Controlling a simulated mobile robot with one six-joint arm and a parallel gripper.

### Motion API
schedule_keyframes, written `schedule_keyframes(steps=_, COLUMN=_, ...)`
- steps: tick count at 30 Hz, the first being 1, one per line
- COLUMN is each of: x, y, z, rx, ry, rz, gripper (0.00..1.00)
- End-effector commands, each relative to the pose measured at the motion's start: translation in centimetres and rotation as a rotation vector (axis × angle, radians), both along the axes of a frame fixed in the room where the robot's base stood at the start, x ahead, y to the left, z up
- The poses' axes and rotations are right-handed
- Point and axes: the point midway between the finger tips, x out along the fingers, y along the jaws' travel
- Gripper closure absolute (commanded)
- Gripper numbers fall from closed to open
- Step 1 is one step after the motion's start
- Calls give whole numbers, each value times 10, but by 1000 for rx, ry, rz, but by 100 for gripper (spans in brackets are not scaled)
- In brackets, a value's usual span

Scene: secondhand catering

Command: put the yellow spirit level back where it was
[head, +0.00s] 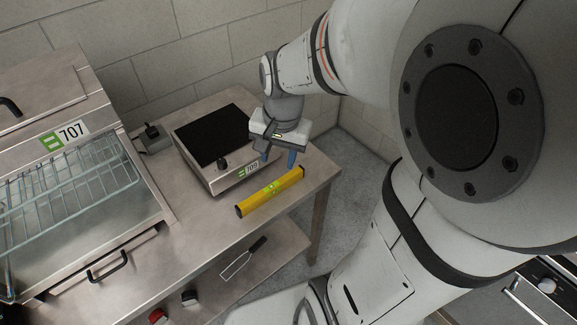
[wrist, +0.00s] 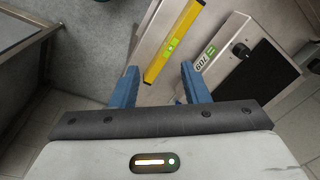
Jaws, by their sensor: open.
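The yellow spirit level (head: 256,199) lies on the steel table (head: 205,232) along its front edge, just in front of the black-topped induction hob (head: 213,138) marked 709. It has black ends and a green vial in the middle. The level also shows in the wrist view (wrist: 174,42), its near end in line with the gap between my fingertips. My gripper (head: 278,162) is open and empty, blue fingers pointing down, above the table's right part behind the level's right end. In the wrist view, the fingers (wrist: 158,74) are apart with nothing between them.
A steel appliance (head: 105,215) marked 707, with a wire rack (head: 75,190), stands left on the table. The lower shelf (head: 265,275) holds a black-handled utensil (head: 243,258). A block wall stands behind.

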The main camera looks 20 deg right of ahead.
Motion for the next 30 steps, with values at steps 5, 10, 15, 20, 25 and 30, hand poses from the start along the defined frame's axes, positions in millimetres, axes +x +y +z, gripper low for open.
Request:
schedule_keyframes(steps=5, x=-46, y=3, z=29, rx=-84, ry=-102, rz=349, gripper=58)
schedule_keyframes(steps=10, x=-71, y=3, z=38, rx=-144, ry=-147, rz=553, gripper=58)
schedule_keyframes(steps=15, x=-79, y=1, z=39, rx=-165, ry=-158, rz=621, gripper=58)
schedule_keyframes(steps=20, x=-79, y=2, z=39, rx=-165, ry=-158, rz=622, gripper=58)
schedule_keyframes(steps=25, x=-79, y=2, z=39, rx=-165, ry=-158, rz=620, gripper=58)
schedule_keyframes(steps=30, x=-78, y=2, z=39, rx=-164, ry=-158, rz=619, gripper=58)
